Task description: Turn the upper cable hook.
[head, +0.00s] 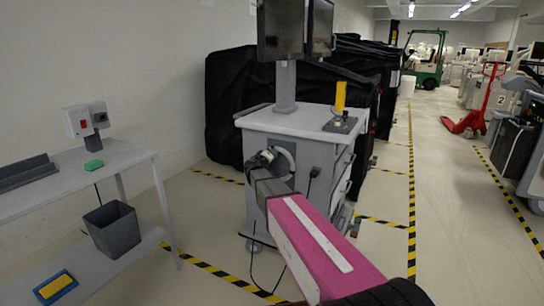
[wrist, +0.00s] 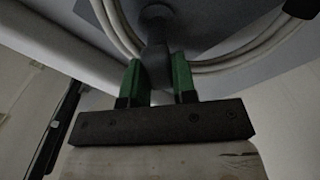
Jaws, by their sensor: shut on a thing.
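The upper cable hook (wrist: 156,52) is a dark grey piece on the side panel of the grey cart (head: 300,122). A coil of pale cable (wrist: 216,66) loops around it, and the coil also shows in the head view (head: 290,158). My gripper (wrist: 158,80) has green-sided fingers on both sides of the hook's stem and is shut on it. In the head view my gripper (head: 262,160) is at the cart's near side, partly hidden by my own pink arm. The hook itself is hard to make out there.
A black cable with a plug (head: 312,172) hangs right of my gripper. A side table (head: 130,155) with a grey bin (head: 112,228) is at left.

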